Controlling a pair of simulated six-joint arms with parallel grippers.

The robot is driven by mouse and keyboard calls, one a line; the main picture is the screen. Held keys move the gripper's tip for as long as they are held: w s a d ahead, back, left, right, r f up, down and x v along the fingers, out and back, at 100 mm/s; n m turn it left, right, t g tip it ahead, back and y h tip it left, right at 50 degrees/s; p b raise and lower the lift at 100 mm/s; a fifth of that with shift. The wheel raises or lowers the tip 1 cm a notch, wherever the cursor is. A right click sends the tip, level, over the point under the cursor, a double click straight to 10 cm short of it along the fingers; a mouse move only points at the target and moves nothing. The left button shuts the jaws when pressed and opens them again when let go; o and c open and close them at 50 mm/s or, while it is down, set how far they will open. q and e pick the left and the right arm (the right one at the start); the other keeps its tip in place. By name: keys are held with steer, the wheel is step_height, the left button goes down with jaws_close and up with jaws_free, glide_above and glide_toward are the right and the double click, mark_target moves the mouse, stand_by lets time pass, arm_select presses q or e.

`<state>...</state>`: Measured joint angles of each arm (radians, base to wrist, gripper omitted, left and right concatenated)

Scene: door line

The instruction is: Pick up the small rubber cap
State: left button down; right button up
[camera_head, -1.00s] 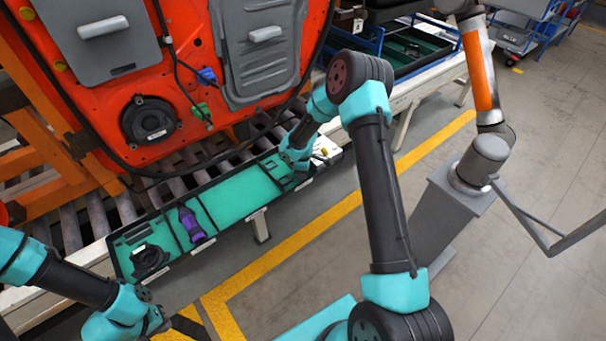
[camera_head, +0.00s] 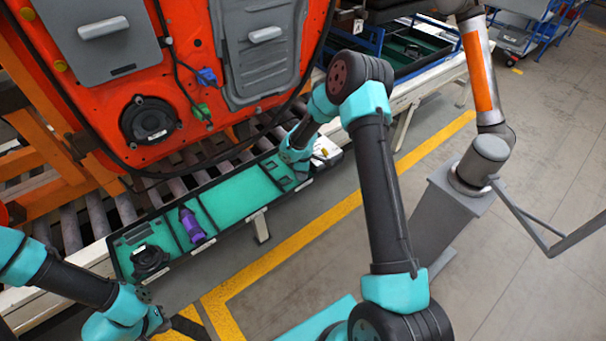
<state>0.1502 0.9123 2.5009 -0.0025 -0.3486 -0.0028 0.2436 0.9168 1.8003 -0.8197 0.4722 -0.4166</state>
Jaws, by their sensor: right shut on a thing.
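My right gripper (camera_head: 297,168) is low at the right end of the teal-lined tray (camera_head: 240,196), over its small end compartment. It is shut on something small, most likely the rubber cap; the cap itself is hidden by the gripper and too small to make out. My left gripper (camera_head: 157,320) is at the lower left, in front of the tray and away from it. Its fingers are dark and partly hidden, so I cannot tell whether it is open.
The tray also holds a purple tool (camera_head: 192,226) and a black round speaker (camera_head: 150,260). An orange door panel (camera_head: 165,75) stands behind over the roller conveyor. A white box (camera_head: 326,152) sits just right of my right gripper. Open floor lies in front.

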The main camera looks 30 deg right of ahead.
steer(key=shift+r, duration=0.1)
steer(key=shift+r, duration=0.65)
step_height(320, 180, up, 2)
steer(key=shift+r, duration=0.1)
steer(key=s+a+r, duration=0.1)
steer(key=s+a, duration=0.7)
steer(key=s, duration=0.5)
steer(key=shift+s+a+r, duration=0.15)
steer(key=shift+s+a, duration=0.05)
steer(key=shift+s, duration=0.15)
steer(key=o, duration=0.6)
steer(key=c, duration=0.6)
